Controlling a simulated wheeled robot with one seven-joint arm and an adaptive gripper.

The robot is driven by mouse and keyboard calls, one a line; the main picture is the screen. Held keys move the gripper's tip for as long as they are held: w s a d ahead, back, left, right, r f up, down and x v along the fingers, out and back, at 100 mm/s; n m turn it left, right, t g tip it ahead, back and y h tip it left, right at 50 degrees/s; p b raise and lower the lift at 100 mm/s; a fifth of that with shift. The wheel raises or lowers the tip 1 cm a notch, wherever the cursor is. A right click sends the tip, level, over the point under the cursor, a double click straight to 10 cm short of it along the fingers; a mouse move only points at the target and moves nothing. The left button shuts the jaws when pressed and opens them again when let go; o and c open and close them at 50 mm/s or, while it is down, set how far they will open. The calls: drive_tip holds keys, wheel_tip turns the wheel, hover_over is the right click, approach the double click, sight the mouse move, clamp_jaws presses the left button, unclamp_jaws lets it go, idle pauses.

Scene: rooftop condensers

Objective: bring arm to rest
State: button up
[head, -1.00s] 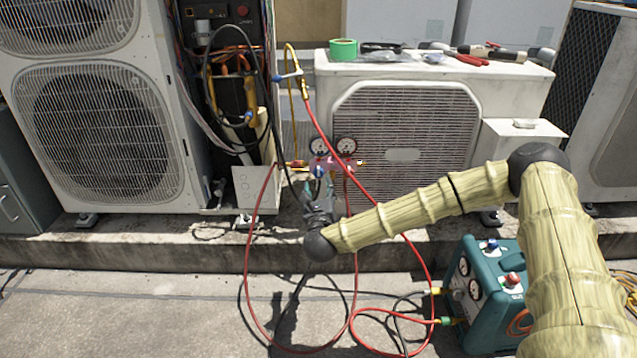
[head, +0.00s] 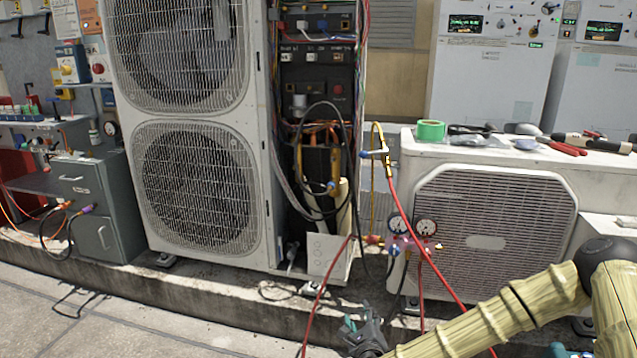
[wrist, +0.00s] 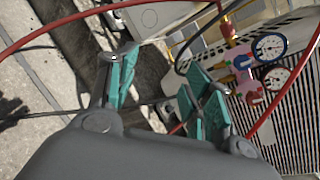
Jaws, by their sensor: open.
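My gripper (head: 362,328) is at the bottom of the head view, below and left of the gauge manifold (head: 405,242). Its teal fingers (wrist: 160,85) are spread apart in the wrist view, with nothing held between them. The manifold has two round dials and a pinkish body, and hangs in front of the small condenser (head: 500,225). In the wrist view the manifold (wrist: 245,65) is at the upper right, apart from the fingers. My arm reaches in from the lower right.
Red hoses (head: 408,200) loop down from the manifold, and a red hose (wrist: 90,20) crosses the wrist view near the fingers. A tall condenser (head: 195,140) with an open electrical bay stands left.

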drive_tip(key=s+a+f+n+g+y, duration=0.2)
drive_tip(key=s+a+f+n+g, duration=0.15)
drive_tip(key=s+f+n, duration=0.5)
drive_tip(key=s+a+f+n+g+y, duration=0.3)
drive_tip(key=s+f+n, duration=0.45)
drive_tip(key=s, duration=0.65)
drive_tip(key=s+d+f+n+g+h+p, duration=0.1)
drive_tip(key=s+d+n+g+h, duration=0.15)
drive_tip(key=s+d+n, duration=0.4)
drive_tip(key=s+d+f+n+g+h, duration=0.1)
drive_tip(key=s+d+f+g, duration=0.2)
drive_tip(key=s, duration=0.6)
drive_tip(key=s+d+n+g+h+p, duration=0.1)
drive_tip(key=s+d+n+g, duration=0.25)
drive_tip(key=s+d, duration=0.35)
wheel_tip(320, 180, up, 37)
drive_tip(key=s+a+p, duration=0.1)
drive_tip(key=p, duration=3.6)
drive_tip(key=shift+a+r+n, duration=0.15)
drive_tip(key=shift+a+n, duration=0.15)
drive_tip(key=shift+a, duration=0.05)
